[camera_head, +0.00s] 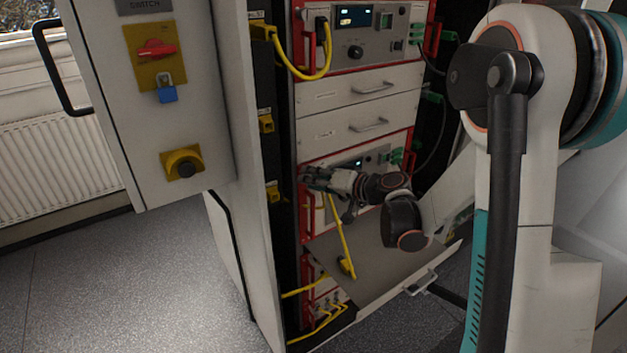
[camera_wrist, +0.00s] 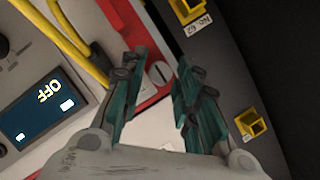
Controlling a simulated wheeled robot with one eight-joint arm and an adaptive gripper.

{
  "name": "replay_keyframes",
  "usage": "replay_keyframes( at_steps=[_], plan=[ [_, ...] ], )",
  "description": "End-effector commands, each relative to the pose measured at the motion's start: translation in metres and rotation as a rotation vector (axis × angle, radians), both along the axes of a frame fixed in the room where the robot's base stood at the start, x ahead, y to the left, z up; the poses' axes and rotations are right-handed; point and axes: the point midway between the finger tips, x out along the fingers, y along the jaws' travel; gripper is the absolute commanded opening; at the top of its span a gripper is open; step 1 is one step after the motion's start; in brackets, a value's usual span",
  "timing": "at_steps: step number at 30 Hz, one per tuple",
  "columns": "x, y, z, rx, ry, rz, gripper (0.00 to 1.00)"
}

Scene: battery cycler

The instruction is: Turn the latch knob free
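In the wrist view a round, pale grey latch knob (camera_wrist: 158,73) with a dark slot sits beside a red edge strip (camera_wrist: 128,28) of the rack unit. My gripper (camera_wrist: 160,82) is open, with its two teal fingers on either side of the knob. The left fingertip is close to the knob's edge; I cannot tell whether it touches. In the head view my gripper (camera_head: 311,178) is at the left edge of the lower red-edged unit (camera_head: 372,158), and it hides the knob there.
Yellow cables (camera_wrist: 68,42) run close to the left finger, beside a display reading OFF (camera_wrist: 45,108). Yellow sockets (camera_wrist: 251,124) line the dark rail at right. Below my arm a panel with a handle (camera_head: 420,284) sticks out. The switch cabinet door (camera_head: 205,110) stands at left.

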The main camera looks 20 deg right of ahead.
Motion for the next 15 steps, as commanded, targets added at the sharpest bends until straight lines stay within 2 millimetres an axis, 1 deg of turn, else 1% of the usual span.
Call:
replay_keyframes(
  at_steps=[2,3,5,6,7,15],
  plan=[
    [-0.0002,-0.0001,0.0001,0.0,0.0,0.0,0.29],
    [-0.0002,-0.0001,0.0001,0.0,0.0,0.0,0.25],
    [-0.0002,-0.0002,0.0001,0.0,0.0,0.0,0.11],
    [-0.0002,-0.0002,0.0001,0.0,0.0,0.0,0.02],
    [-0.0003,-0.0002,0.0001,0.0,0.0,0.0,0.0],
    [-0.0005,0.0,0.0003,-0.011,-0.004,0.0,0.0]
  ],
)
